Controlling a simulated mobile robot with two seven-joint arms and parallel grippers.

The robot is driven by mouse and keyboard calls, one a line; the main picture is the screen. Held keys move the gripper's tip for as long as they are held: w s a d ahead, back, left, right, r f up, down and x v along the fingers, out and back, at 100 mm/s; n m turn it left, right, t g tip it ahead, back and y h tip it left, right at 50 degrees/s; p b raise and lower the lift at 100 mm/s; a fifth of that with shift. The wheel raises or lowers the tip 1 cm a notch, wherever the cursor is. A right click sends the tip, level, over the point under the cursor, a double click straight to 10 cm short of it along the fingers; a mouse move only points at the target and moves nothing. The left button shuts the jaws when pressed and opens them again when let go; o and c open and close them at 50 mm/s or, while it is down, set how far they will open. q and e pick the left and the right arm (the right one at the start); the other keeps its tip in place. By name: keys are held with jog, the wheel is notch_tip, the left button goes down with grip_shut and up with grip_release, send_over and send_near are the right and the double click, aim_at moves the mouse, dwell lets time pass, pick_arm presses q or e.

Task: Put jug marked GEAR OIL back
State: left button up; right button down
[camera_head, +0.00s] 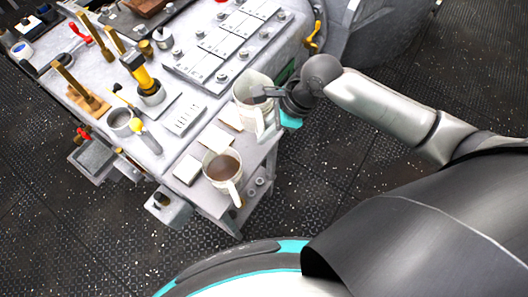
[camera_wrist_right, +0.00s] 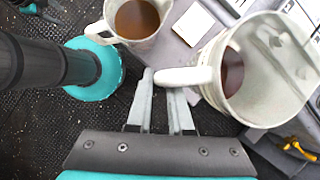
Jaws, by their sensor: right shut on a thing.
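My right gripper (camera_head: 266,95) is at the table's right edge, shut on the handle of a pale jug (camera_head: 244,93). In the right wrist view the fingers (camera_wrist_right: 163,82) close at the handle's end, and the held jug (camera_wrist_right: 285,85) shows brown liquid inside. I cannot tell whether its base touches the table. A second pale jug (camera_head: 209,172) with brown liquid stands near the table's front corner, its handle toward the front; it also shows in the wrist view (camera_wrist_right: 112,14). No GEAR OIL marking is readable on either jug. My left gripper is not in view.
The grey table (camera_head: 172,143) carries pale square cards (camera_head: 187,170) near the jugs and a panel of white plates (camera_head: 222,40) behind. A metal mug (camera_head: 120,123) and a yellow-black tool (camera_head: 138,70) stand to the left. The dark floor lies beyond the table's right edge.

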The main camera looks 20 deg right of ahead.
notch_tip(320, 180, down, 11)
jog(key=b, duration=0.3)
jog(key=shift+f, duration=0.25)
jog(key=c, duration=0.8)
grip_release()
jog(key=shift+r, duration=0.1)
jog(key=p+v, duration=0.3)
jog(key=v, duration=0.9)
